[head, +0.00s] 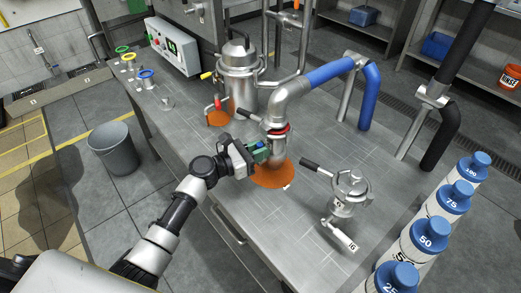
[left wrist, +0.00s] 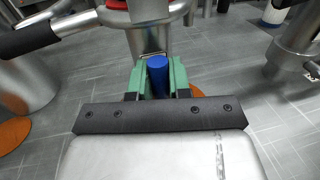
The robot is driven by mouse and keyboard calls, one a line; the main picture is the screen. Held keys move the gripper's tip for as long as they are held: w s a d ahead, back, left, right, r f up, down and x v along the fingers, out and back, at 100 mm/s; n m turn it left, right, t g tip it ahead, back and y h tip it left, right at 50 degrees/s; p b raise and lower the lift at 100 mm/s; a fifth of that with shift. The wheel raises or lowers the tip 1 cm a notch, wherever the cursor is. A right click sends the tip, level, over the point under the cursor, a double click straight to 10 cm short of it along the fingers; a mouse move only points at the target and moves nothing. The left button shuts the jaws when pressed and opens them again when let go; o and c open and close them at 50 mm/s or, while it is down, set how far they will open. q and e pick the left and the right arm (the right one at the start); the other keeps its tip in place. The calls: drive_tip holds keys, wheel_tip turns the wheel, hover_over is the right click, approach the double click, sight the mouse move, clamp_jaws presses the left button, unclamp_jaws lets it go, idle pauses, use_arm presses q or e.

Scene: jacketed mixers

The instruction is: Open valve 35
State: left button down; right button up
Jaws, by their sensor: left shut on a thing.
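My left gripper (head: 264,151) is at the steel pipe outlet in the middle of the table, above an orange disc. In the left wrist view its green fingers (left wrist: 158,78) are shut on a blue handle (left wrist: 157,72) in front of the steel pipe (left wrist: 150,40). A black-gripped lever (head: 252,116) sticks out to the left just above the gripper, and it also shows in the left wrist view (left wrist: 30,38). I cannot read a number 35 on any tag, so I cannot tell which valve is 35. My right gripper is not in view.
A steel mixer vessel (head: 238,75) stands behind, with a red-handled valve (head: 218,103). A smaller steel vessel (head: 350,190) with a tag marked 16 (head: 343,238) stands to the right. Several blue-capped bottles (head: 428,235) line the right edge. A grey bin (head: 113,149) stands on the floor.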

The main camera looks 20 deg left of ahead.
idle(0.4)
use_arm(q)
drive_tip(key=c, duration=1.1)
unclamp_jaws()
drive_tip(key=shift+a, duration=0.1)
drive_tip(key=shift+b+v, duration=0.8)
drive_tip(key=shift+v, duration=4.55)
